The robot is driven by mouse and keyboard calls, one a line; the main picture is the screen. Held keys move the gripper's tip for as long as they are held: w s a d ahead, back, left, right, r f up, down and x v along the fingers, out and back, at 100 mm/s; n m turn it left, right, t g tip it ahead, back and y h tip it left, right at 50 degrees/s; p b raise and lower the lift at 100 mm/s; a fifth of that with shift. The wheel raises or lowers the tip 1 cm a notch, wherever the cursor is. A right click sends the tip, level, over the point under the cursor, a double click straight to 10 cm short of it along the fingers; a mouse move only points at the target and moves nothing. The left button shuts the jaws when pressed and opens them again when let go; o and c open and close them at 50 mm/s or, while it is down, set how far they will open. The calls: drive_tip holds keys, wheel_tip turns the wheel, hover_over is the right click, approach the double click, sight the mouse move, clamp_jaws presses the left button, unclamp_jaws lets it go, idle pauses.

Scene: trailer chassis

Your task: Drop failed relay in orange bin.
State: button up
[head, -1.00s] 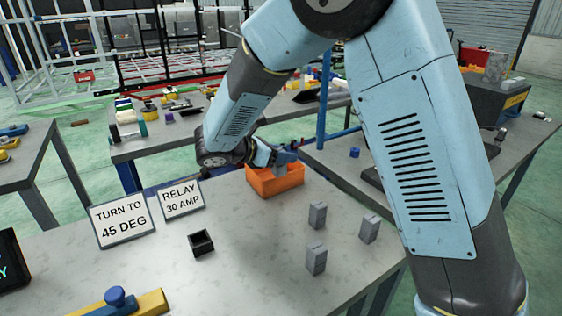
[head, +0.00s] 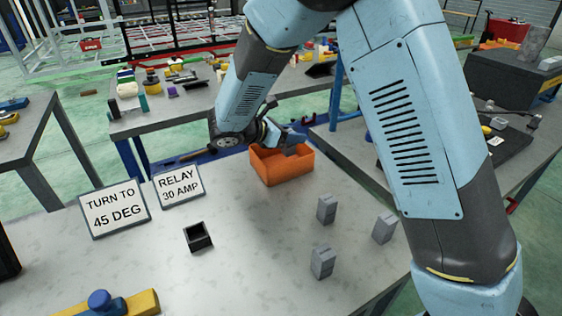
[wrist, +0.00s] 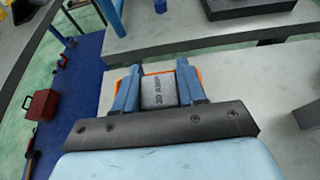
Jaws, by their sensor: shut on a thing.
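My gripper (head: 292,141) is shut on a grey relay (wrist: 158,92), whose face reads "30 AMP" in the wrist view. The blue fingers (wrist: 158,76) press on its two sides. The orange bin (head: 284,171) stands at the far edge of the table. In the head view the gripper and the relay are at the bin's upper back part, over its opening. In the wrist view only thin orange edges of the bin show around the relay. I cannot tell how deep the relay is in the bin.
Three grey blocks (head: 323,262) stand upright on the right of the table (head: 240,260). A small black open box (head: 198,237) sits at the middle. Two signs, "TURN TO 45 DEG" (head: 113,209) and "RELAY 30 AMP" (head: 179,186), stand on the left. Table room before the bin is clear.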

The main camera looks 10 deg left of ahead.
drive_tip(key=shift+f, duration=0.75)
drive_tip(key=o, duration=1.2)
drive_tip(key=shift+c, duration=0.2)
drive_tip(key=v, duration=1.3)
drive_tip(key=shift+s+a, duration=0.25)
drive_tip(key=shift+r, duration=0.1)
